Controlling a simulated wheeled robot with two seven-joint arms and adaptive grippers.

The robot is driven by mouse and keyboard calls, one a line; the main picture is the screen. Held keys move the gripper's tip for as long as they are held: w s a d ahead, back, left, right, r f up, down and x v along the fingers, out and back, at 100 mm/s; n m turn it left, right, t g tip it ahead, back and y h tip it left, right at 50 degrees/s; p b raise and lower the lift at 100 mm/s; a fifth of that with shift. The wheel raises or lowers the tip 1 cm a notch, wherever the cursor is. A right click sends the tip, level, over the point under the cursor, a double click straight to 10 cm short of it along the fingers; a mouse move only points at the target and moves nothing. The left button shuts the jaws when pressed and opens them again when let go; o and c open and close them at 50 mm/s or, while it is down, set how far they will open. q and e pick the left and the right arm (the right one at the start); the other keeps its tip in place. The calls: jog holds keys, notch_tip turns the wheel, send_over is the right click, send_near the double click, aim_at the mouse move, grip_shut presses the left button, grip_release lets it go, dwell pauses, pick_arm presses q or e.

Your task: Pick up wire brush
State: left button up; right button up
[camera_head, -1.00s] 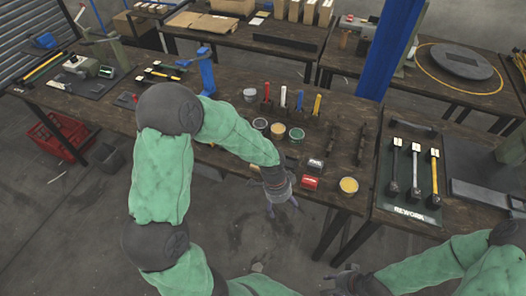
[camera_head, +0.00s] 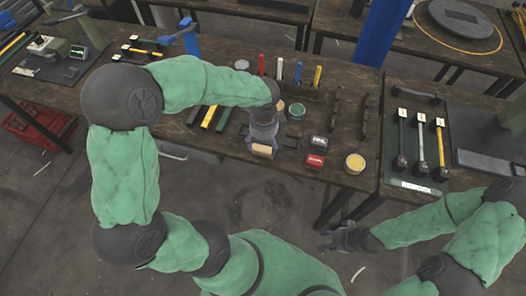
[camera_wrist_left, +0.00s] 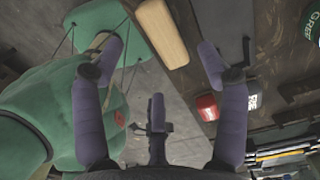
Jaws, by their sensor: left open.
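A tan wooden block, which looks like the wire brush (camera_head: 262,150), lies at the front edge of the dark workbench (camera_head: 335,178). It also shows in the left wrist view as a long pale block (camera_wrist_left: 161,33); no bristles are visible. My left gripper (camera_head: 262,139) is above the bench edge close to the block, partly covering it in the head view. In the left wrist view its fingers (camera_wrist_left: 160,62) are spread with nothing between the tips, and the block lies beyond them. My right gripper (camera_head: 340,238) is low in front of the bench; its fingers are too small to judge.
A red box (camera_head: 315,161), a dark box (camera_head: 318,142) and a yellow-topped can (camera_head: 355,162) stand right of the block. Colored-handled tools (camera_head: 298,72) stand behind. A rework board (camera_head: 415,185) lies on the right table. Open floor lies in front.

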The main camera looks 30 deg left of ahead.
aim_at(262, 150)
pick_arm(q)
jog(key=f+b, duration=0.1)
jog(key=f, duration=0.2)
jog(key=f+b, duration=0.1)
jog(key=f, duration=0.1)
jog(key=shift+a+f+b, duration=0.2)
jog(key=shift+a+b, duration=0.05)
jog(key=shift+b, duration=0.05)
jog(key=shift+f, duration=0.2)
jog(key=shift+f, duration=0.25)
dwell(0.3)
jog(key=c, duration=1.3)
